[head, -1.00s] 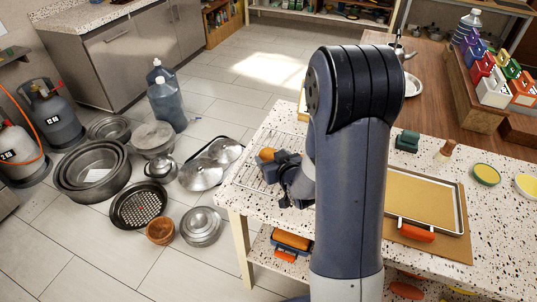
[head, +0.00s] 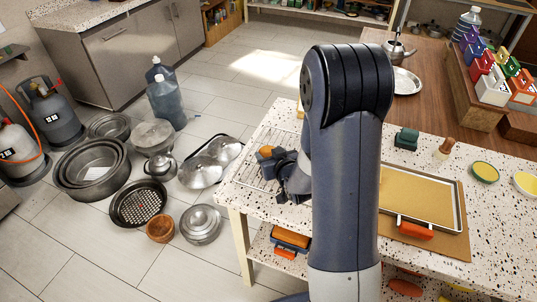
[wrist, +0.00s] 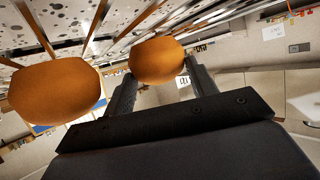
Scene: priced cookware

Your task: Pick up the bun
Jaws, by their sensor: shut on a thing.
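A round orange-brown bun (head: 266,151) is at my gripper (head: 271,158), over the wire rack (head: 250,173) at the left end of the speckled table. In the wrist view, this bun (wrist: 157,58) sits between the two finger ends of my gripper (wrist: 160,75), which is shut on it. A second bun (wrist: 55,90) is large at the left of the wrist view, beside and outside the fingers. My arm hides part of the table in the head view, and I cannot make out the second bun there.
A tray (head: 417,197) with an orange-handled item lies right of my arm on the speckled table (head: 480,225). A green block (head: 407,139) and a brush (head: 444,148) stand behind it. Pots and pans (head: 91,167) crowd the floor at left.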

